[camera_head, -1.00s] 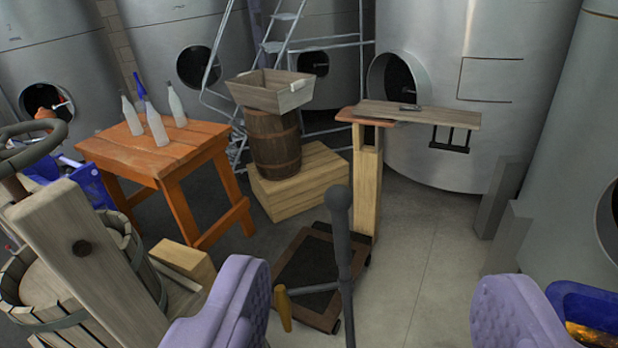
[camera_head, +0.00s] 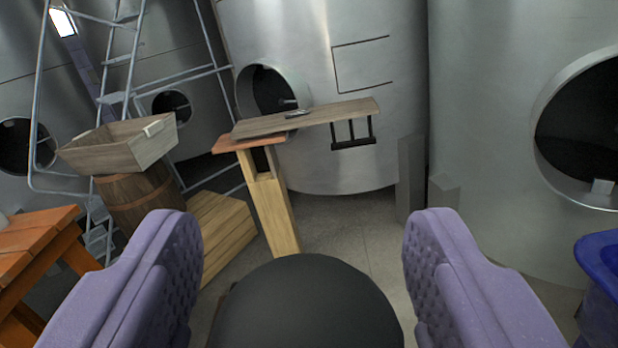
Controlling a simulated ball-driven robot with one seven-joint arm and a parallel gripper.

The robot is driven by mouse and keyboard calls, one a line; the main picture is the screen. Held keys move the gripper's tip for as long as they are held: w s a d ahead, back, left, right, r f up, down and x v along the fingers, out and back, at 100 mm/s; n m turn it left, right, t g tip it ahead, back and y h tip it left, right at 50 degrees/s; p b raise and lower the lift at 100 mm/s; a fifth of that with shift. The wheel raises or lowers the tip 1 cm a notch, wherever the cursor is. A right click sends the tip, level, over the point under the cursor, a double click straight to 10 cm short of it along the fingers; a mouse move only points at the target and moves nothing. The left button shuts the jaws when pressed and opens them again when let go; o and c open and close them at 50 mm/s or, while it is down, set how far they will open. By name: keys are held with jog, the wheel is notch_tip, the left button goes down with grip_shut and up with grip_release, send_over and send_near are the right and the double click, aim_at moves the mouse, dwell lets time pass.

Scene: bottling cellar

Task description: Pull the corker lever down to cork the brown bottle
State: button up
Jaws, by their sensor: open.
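The corker lever's dark rounded knob (camera_head: 305,305) fills the lower middle of the view, very close to me. My gripper (camera_head: 303,245) is open, with one purple padded finger on each side of the knob. A gap shows between the knob and each finger. The lever's rod below the knob and the corker's body are hidden. The brown bottle is not visible.
A wooden post with a plank top (camera_head: 310,117) stands ahead. A wooden crate (camera_head: 125,148) sits on a barrel (camera_head: 140,202) at left, near a metal ladder. An orange table (camera_head: 35,240) is at lower left, a blue bin (camera_head: 602,290) at lower right. Steel tanks stand behind.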

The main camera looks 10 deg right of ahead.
jog(key=shift+w+d, duration=0.25)
jog(key=shift+w, duration=0.3)
jog(key=shift+c, duration=0.4)
grip_shut()
